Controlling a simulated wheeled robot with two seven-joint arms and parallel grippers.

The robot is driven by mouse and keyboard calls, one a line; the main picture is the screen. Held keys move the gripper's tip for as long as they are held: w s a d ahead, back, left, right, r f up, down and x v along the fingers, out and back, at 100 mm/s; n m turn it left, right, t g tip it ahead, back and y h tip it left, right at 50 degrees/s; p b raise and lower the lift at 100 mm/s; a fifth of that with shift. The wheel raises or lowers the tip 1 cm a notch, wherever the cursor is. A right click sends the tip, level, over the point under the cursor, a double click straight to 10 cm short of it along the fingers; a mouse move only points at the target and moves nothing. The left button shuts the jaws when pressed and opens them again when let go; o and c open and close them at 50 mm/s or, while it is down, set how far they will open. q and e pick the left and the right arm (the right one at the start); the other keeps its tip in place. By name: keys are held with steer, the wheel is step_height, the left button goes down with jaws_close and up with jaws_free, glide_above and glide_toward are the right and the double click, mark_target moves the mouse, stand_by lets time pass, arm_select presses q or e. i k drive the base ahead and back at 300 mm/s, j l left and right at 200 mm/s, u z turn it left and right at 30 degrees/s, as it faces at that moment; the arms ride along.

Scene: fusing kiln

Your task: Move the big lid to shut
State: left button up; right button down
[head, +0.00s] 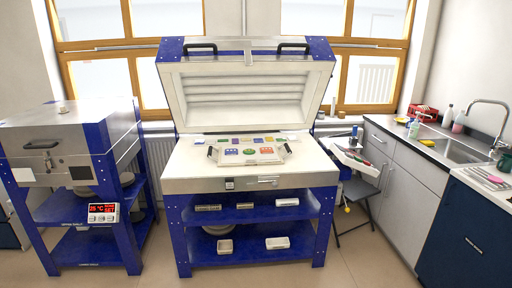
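The big lid (247,118) belongs to the large blue-framed kiln in the middle of the head view. It stands open, tilted up and back, with its white ribbed inside facing me. Two black handles, one on the left (200,48) and one on the right (293,47), sit along its raised edge. The kiln base (208,185) has a white bed that lies uncovered below the lid. A pale tray (283,148) with small coloured pieces lies on the bed, and more coloured pieces lie in a row behind it. Neither of my grippers is in view.
A smaller closed kiln (60,135) stands at the left on a blue frame with a red-lit display (103,212). The floor (345,270) in front is clear.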

mark_target(209, 84)
steer(key=i+j+z, duration=0.2)
steer(key=i+j, duration=0.45)
steer(key=i+j+z, duration=0.25)
steer(key=i+j, duration=0.55)
